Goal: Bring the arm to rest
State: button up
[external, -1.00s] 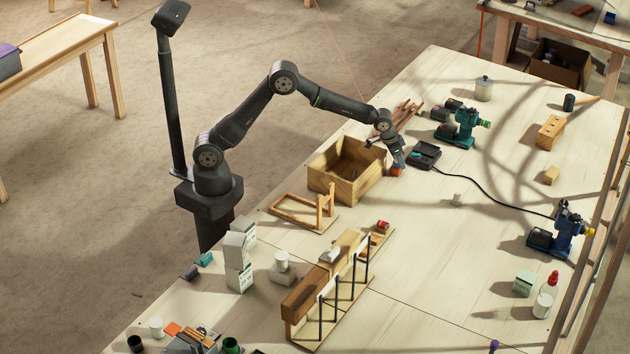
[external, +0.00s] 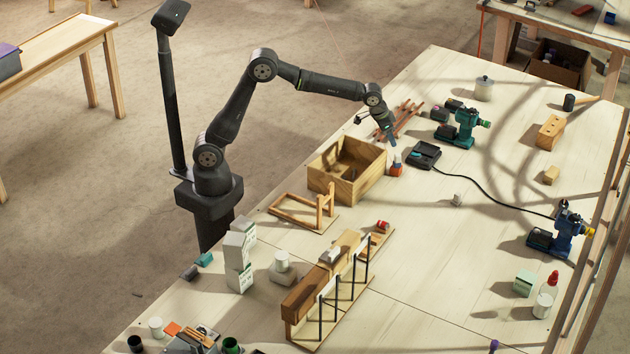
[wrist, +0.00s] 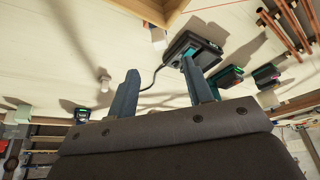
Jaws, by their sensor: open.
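My gripper (external: 391,139) is raised above the table, just above a small orange and blue item (external: 396,165) beside the wooden box. In the wrist view my gripper (wrist: 162,92) shows two fingers spread apart with nothing between them. The arm reaches over from its base at the left, with its elbow bent high.
An open wooden box (external: 372,190) stands under and left of my gripper. A clamped lath form (external: 330,285) stands at the front.

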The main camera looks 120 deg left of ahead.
aim_at(399, 155)
jog(key=shift+f, duration=0.1)
jog(key=x, duration=1.1)
jog(key=shift+w+a+f, duration=0.1)
jog(key=shift+f, duration=0.15)
jog(key=shift+w+a+r, duration=0.1)
jog(key=shift+w+r, duration=0.05)
jog(key=shift+r, duration=1.75)
jog(key=shift+f, duration=0.1)
